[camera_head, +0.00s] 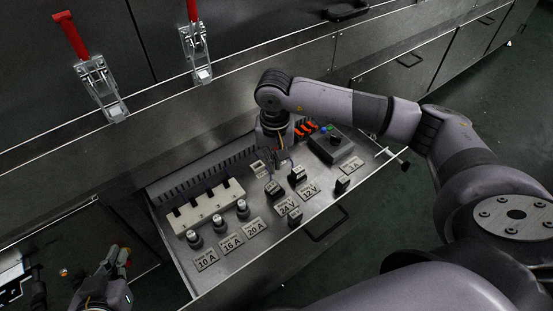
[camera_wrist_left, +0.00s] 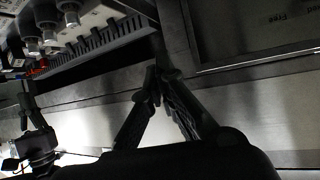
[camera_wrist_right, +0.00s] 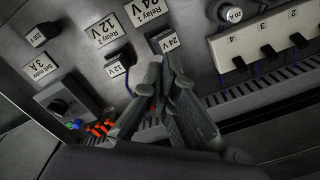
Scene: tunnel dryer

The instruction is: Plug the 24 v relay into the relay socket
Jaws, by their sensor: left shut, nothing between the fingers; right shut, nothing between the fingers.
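The 24 V relay (camera_head: 274,188) is a small black block standing on the metal panel of the open drawer, behind the 24 V label (camera_head: 288,208). In the right wrist view the relay (camera_wrist_right: 159,33) carries a white 24 V tag. A similar 12 V relay (camera_head: 297,174) stands beside it. A small pale block (camera_head: 258,168), perhaps the relay socket, sits behind the 24 V relay, partly beside my right gripper. My right gripper (camera_head: 283,158) is shut and empty, above the panel behind the relays; its fingertips (camera_wrist_right: 160,72) hide what lies behind them. My left gripper (camera_head: 122,258) is shut and empty, left of the drawer.
A white block with numbered black switches (camera_head: 205,207) and several round fuses (camera_head: 243,208) occupy the drawer's left side. A dark control box (camera_head: 331,143) and orange parts (camera_head: 304,128) are at the back right. Red-handled clamps (camera_head: 100,88) are mounted above.

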